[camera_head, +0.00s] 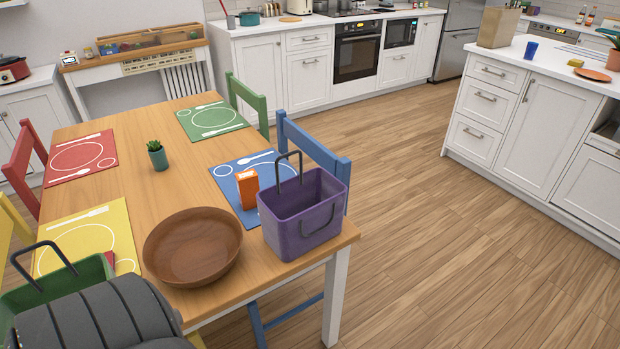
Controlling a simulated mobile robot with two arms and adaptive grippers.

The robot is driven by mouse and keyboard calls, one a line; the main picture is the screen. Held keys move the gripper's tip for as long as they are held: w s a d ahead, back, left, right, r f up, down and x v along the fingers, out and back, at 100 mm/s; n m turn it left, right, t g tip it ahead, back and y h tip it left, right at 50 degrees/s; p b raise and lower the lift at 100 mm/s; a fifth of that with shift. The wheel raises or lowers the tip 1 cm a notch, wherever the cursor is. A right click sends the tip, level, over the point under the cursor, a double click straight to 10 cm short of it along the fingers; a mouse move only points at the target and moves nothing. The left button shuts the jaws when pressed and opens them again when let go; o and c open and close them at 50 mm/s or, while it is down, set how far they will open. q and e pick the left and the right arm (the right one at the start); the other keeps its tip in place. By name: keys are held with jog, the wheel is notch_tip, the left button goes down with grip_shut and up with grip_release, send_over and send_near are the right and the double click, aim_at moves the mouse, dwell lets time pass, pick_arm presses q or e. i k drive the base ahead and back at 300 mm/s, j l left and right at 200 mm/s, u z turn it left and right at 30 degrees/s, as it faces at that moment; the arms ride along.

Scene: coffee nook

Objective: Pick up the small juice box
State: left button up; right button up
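A small orange box (247,188), which looks like the juice box, stands upright on the blue placemat (225,172) near the right edge of the wooden table (178,187). It is just left of a purple basket (302,222) with a raised dark handle. Neither of my grippers shows in this view.
A brown wooden bowl (192,247) sits at the table's near end, left of the purple basket. A green basket (55,285) is at the lower left. A small potted plant (157,156) stands mid-table. Chairs surround the table. The wooden floor (430,230) to the right is clear.

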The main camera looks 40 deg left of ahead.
aim_at(247, 181)
jog(key=u, duration=1.75)
jog(key=l+u, duration=0.15)
jog(key=l, duration=0.15)
